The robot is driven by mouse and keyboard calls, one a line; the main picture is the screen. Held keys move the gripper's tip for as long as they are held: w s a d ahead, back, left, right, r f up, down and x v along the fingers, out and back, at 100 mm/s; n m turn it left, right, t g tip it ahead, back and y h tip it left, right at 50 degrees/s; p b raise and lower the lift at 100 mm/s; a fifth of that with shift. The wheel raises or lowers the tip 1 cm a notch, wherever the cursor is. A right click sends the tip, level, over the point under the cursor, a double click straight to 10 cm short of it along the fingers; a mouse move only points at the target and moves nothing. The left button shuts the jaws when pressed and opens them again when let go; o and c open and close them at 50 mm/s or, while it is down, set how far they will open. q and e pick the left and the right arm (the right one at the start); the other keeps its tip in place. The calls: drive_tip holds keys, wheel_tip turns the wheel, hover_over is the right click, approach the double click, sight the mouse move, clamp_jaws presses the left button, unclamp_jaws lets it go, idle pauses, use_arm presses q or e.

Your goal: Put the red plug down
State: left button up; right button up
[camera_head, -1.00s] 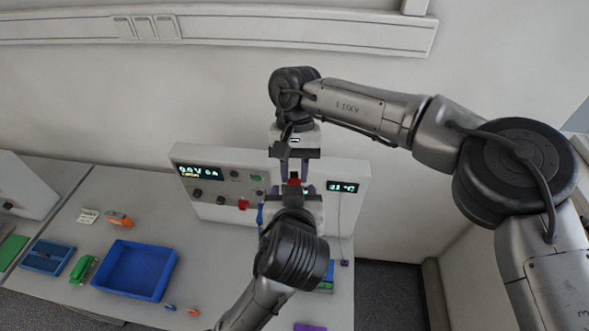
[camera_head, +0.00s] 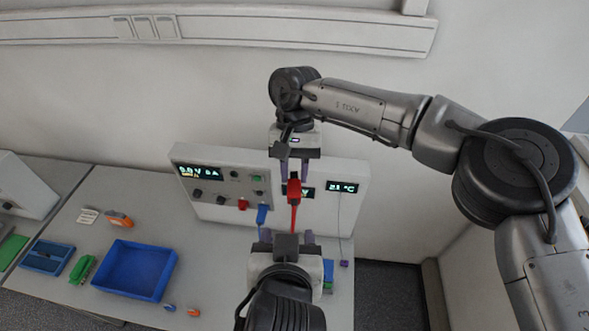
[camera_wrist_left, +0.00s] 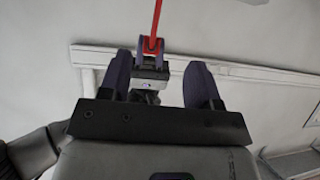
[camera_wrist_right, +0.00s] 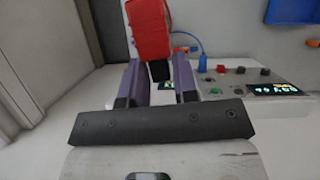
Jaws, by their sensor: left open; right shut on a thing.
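The red plug (camera_head: 294,190) is held between the fingers of my right gripper (camera_head: 293,178), above the bench in front of the cycler's front panel. Its red cable hangs down toward my left gripper. In the right wrist view the red plug (camera_wrist_right: 149,30) fills the space between the fingertips. My left gripper (camera_head: 287,240) is open and empty below the plug. In the left wrist view its fingers (camera_wrist_left: 160,85) are spread, with the plug (camera_wrist_left: 153,46) and red cable beyond them.
The cycler (camera_head: 215,208) has lit displays, a red socket (camera_head: 243,204) and a blue plug (camera_head: 262,214). A blue tray (camera_head: 127,292) stands on the bench to the left, near green and orange parts. The bench between tray and cycler is mostly clear.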

use_arm(q)
drive_tip(key=s+a+f+g, duration=0.1)
drive_tip(key=a+f+g, duration=0.3)
drive_tip(key=f, duration=0.8)
drive_tip(key=s+a+f+m+g, duration=0.1)
drive_tip(key=s+a+f+g, duration=0.3)
drive_tip(key=s+a+f, duration=1.3)
wheel_tip(320, 180, down, 3)
drive_tip(key=shift+s, duration=0.8)
